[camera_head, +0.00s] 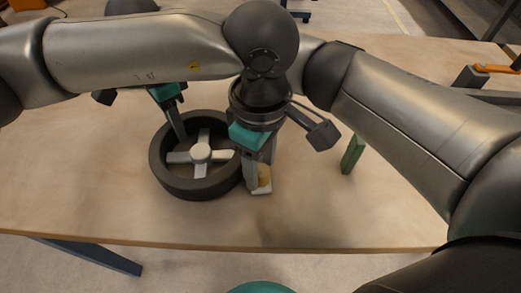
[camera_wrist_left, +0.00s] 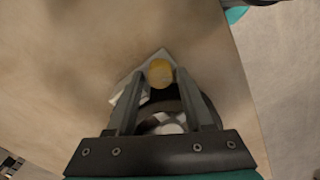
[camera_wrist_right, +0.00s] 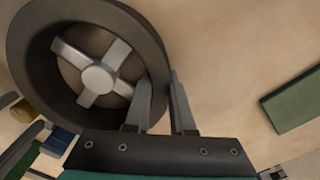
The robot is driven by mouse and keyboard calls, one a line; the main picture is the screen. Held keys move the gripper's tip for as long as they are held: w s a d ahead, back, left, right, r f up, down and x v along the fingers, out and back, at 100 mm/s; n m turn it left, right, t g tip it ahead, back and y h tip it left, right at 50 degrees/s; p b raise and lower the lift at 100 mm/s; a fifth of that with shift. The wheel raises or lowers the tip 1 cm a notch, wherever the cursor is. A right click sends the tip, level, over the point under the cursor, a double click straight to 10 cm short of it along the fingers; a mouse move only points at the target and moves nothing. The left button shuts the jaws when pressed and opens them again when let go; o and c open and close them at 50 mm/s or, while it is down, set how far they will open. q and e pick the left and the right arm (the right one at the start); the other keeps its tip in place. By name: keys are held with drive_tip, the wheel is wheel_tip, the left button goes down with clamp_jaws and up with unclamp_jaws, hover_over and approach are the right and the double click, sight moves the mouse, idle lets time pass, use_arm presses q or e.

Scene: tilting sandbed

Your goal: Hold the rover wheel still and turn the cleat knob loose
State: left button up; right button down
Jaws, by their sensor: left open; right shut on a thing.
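The dark rover wheel (camera_head: 165,183) lies flat on the table, with pale spokes and a round hub (camera_head: 201,152). My right gripper (camera_head: 180,133) is shut on its rim at the back left; the rim (camera_wrist_right: 157,62) passes between the fingers in the right wrist view. The yellow cleat knob (camera_wrist_left: 160,73) sits on a pale angular base beside the wheel; the knob also shows in the head view (camera_head: 264,181), partly covered by my fingers. My left gripper (camera_wrist_left: 161,78) is open, pointing down, with a fingertip on each side of the knob. Contact is unclear.
A green block (camera_head: 352,156) stands on the table (camera_head: 95,215) to the right of the knob. An orange-handled tool (camera_head: 495,69) is at the far right edge. My two arms cross above the wheel. The table's left part and front strip are clear.

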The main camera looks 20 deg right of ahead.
sight(261, 170)
use_arm(q)
drive_tip(key=m, duration=0.3)
drive_tip(key=shift+m, duration=0.3)
drive_tip(key=m, duration=0.3)
drive_tip(key=shift+m, duration=0.4)
drive_tip(key=m, duration=0.3)
drive_tip(key=shift+m, duration=0.3)
drive_tip(key=m, duration=0.3)
drive_tip(key=shift+m, duration=0.4)
wheel_tip(261, 170, up, 12)
